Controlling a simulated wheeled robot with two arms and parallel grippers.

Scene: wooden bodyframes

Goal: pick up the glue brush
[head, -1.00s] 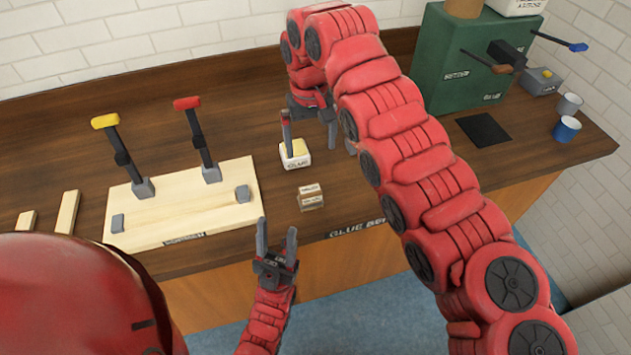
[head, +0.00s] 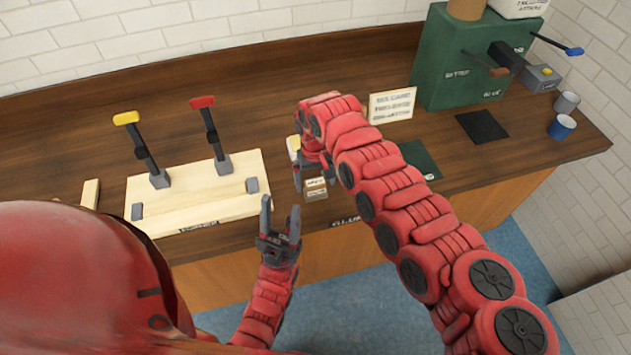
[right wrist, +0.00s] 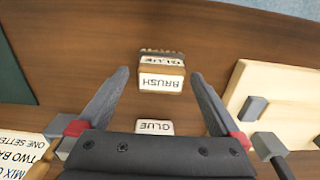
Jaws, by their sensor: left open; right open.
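A small block labelled GLUE and BRUSH (head: 316,189) lies on the wooden bench near its front edge. The right wrist view shows it (right wrist: 162,82) with a dark, ridged far edge. My right gripper (head: 313,178) is open just over it; in the wrist view its fingertips (right wrist: 160,74) are on either side of the block, apart from it. The white glue pot (head: 293,147) is mostly hidden behind my right arm; its GLUE label (right wrist: 154,127) shows by the palm. No brush handle is visible now. My left gripper (head: 281,210) is open and empty before the bench edge.
A pale wooden board (head: 205,203) with yellow- and red-handled clamps stands left. A green machine (head: 465,70) and two cups (head: 563,127) stand farther right.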

